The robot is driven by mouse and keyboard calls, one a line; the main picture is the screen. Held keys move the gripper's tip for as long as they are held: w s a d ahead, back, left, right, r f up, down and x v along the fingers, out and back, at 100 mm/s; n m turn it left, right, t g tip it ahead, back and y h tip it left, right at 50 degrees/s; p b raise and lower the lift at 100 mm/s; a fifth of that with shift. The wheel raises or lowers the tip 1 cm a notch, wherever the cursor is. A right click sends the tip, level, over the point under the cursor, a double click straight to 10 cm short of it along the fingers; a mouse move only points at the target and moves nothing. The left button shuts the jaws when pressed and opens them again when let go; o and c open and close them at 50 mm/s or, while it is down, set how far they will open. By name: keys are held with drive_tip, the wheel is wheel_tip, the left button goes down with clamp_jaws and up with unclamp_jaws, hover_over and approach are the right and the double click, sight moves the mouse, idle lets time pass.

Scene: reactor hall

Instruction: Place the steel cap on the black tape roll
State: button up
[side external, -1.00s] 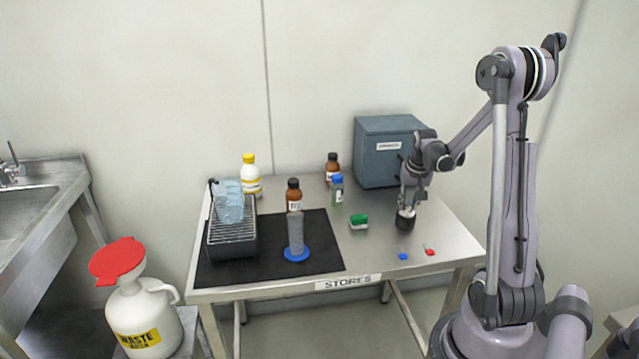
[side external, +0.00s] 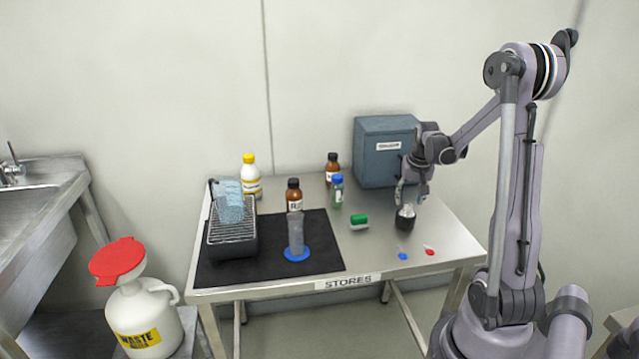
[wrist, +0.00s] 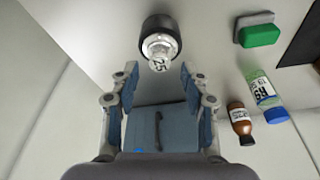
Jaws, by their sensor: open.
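The black tape roll (side external: 404,223) stands on the right part of the steel table. The steel cap (side external: 407,210) sits on top of the roll. In the wrist view the cap (wrist: 160,49), marked 25, shows against the dark roll (wrist: 158,24), beyond my fingertips. My gripper (side external: 411,196) is open and empty, just above and behind the cap, apart from it. In the wrist view its two fingers (wrist: 158,72) are spread wide. Whether the cap sits exactly level on the roll cannot be told.
A blue-grey cabinet (side external: 384,150) is behind my gripper. Small blue (side external: 403,256) and red (side external: 429,252) items lie near the front edge.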

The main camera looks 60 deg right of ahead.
drive_tip(key=v, duration=1)
drive_tip(key=w+a+n+t+y, duration=0.1)
drive_tip(key=a+n, duration=0.5)
drive_tip(key=a, duration=1.1)
drive_tip(key=w+a+n+t+y, duration=0.1)
drive_tip(key=a+n+t, duration=0.3)
drive_tip(key=a, duration=1.4)
drive_tip(key=shift+w+r+n+t+y, duration=0.3)
drive_tip(key=shift+w+n+y, duration=0.1)
drive_tip(key=shift+w+n, duration=0.55)
drive_tip(key=shift+s+a, duration=0.1)
